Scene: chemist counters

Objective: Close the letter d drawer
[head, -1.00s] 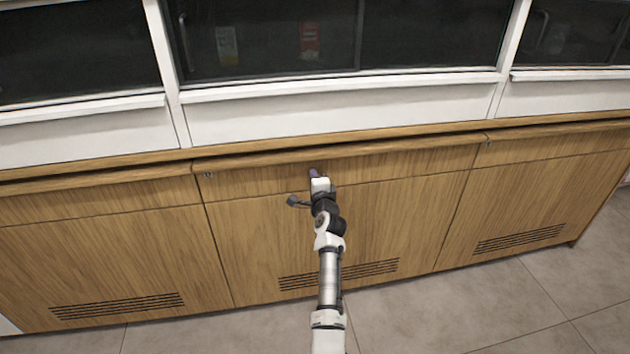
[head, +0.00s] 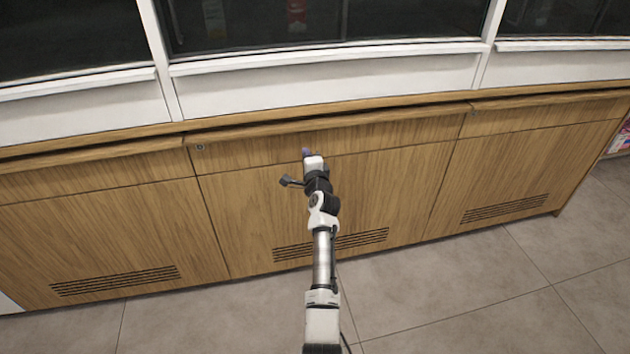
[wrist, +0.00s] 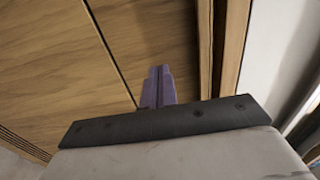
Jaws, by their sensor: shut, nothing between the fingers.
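The middle drawer front (head: 400,135) is a wide wooden panel under the counter edge, with a small round mark (head: 200,147) at its upper left corner. It looks flush with the cabinet door below. No letter d can be read on any drawer. My gripper (head: 306,153) points at this drawer front near its middle. Its purple fingers (wrist: 158,88) are together and empty. In the wrist view they lie over the wood beside the dark seam between drawer and door. I cannot tell whether they touch the wood.
Similar drawer fronts lie to the left (head: 90,174) and right (head: 540,114), the right one also with a small mark. The counter edge (head: 330,121) overhangs the drawers, with white framed glass above. Grey tiled floor (head: 450,290) in front is clear.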

